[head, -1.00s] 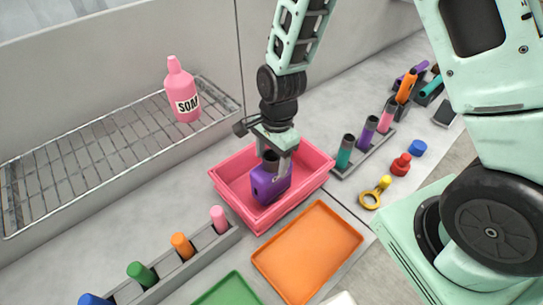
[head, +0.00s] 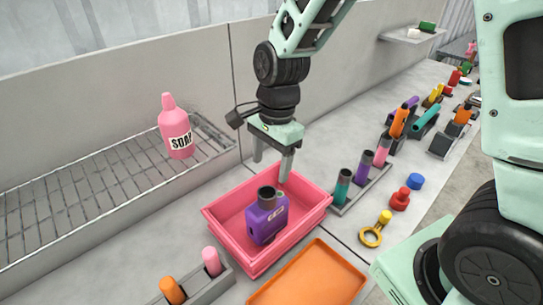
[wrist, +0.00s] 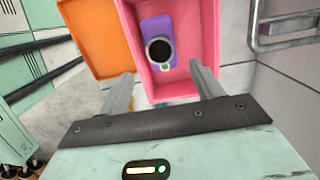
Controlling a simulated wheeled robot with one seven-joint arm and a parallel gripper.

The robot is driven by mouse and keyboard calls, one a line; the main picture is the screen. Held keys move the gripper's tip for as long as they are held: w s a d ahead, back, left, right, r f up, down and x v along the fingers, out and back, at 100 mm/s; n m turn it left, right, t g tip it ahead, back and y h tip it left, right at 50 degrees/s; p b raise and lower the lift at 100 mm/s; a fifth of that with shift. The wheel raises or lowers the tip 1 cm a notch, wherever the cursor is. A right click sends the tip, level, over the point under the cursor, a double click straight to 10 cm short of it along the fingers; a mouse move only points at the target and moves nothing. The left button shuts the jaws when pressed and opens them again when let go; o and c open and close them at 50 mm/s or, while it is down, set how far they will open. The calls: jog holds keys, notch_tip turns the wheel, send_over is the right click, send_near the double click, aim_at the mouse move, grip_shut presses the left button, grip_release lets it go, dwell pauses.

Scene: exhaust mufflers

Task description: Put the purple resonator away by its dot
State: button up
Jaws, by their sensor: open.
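The purple resonator (head: 267,221), a boxy body with a dark round pipe end on top, stands upright inside the pink bin (head: 318,207). It shows from above in the wrist view (wrist: 154,28), within the pink bin (wrist: 208,25). A small pale green dot (wrist: 164,66) shows beside its pipe end; I cannot tell whether it is on the resonator or on the bin. My gripper (head: 272,168) is open and empty above the bin's back side, clear of the resonator. Its two fingers also show apart in the wrist view (wrist: 158,76).
An orange tray (head: 310,280) lies in front of the bin. Racks of coloured cylinders stand at front left and right. A yellow ring (head: 371,236), red part (head: 400,199) and blue cap (head: 415,181) lie right. A pink soap bottle (head: 175,130) stands on the wire rack (head: 80,195).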

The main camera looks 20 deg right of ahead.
jog(key=s+a+r+n, duration=0.2)
jog(key=s+n, duration=0.7)
jog(key=n, duration=0.2)
jog(key=s+a+r+n, duration=0.3)
jog(key=s+n, duration=0.6)
jog(key=n, duration=0.2)
jog(key=shift+s+a+r+h, duration=0.3)
jog(key=shift+s+h, duration=0.1)
notch_tip(320, 180, down, 6)
jog(key=b, duration=0.6)
